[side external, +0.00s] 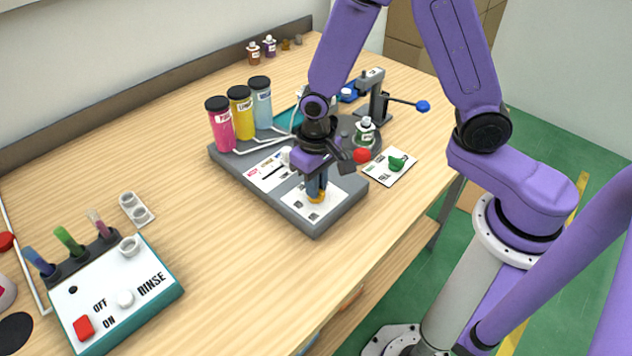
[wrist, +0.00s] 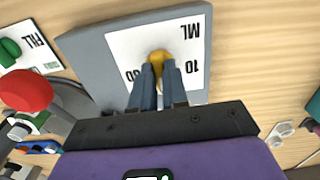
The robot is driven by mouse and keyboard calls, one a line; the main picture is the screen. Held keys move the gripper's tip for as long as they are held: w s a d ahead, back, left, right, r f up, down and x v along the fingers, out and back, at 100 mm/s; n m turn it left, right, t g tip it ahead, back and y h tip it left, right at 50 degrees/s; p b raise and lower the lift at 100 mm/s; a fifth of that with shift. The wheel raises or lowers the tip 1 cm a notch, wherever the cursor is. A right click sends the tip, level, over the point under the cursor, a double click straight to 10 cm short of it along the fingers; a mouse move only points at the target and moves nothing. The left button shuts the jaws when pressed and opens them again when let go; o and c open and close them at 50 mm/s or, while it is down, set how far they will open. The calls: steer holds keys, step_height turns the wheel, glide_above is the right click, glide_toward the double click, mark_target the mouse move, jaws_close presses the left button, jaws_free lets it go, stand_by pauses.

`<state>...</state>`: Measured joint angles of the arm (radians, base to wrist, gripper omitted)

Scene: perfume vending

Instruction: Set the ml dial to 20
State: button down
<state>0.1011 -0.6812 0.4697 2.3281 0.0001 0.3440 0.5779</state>
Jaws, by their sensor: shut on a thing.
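The ml dial is a yellow knob (wrist: 159,57) on a white panel marked ML (wrist: 192,45) with the numbers 10 and another partly hidden one. The knob also shows at the fingertips in the side view (side external: 316,197). My gripper (wrist: 160,75) points down at the panel, its two blue-grey fingers shut on the knob. In the side view my gripper (side external: 317,188) hides part of the panel (side external: 325,208). The dial's pointer and the 20 mark cannot be made out.
Pink (side external: 221,125), yellow (side external: 241,113) and blue (side external: 261,103) bottles stand at the machine's back. A red-knobbed lever (side external: 361,156) and a green-button FILL card (side external: 391,166) lie close to my gripper. A RINSE box (side external: 115,292) stands at the front left.

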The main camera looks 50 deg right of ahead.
stand_by(0.3)
steer(key=c, duration=1.1)
jaws_free()
steer(key=shift+c, duration=0.2)
steer(key=shift+r, duration=0.2)
step_height(320, 180, up, 17)
steer(key=s+d+f+n, duration=0.1)
steer(key=s+d+n, duration=0.3)
steer(key=s, duration=0.6)
steer(key=s+d+f+n, duration=0.1)
steer(key=s+d+n, duration=0.3)
steer(key=s+n, duration=0.4)
steer(key=shift+s+f+n, duration=0.3)
steer(key=shift+s+f, duration=0.05)
steer(key=shift+s, duration=0.5)
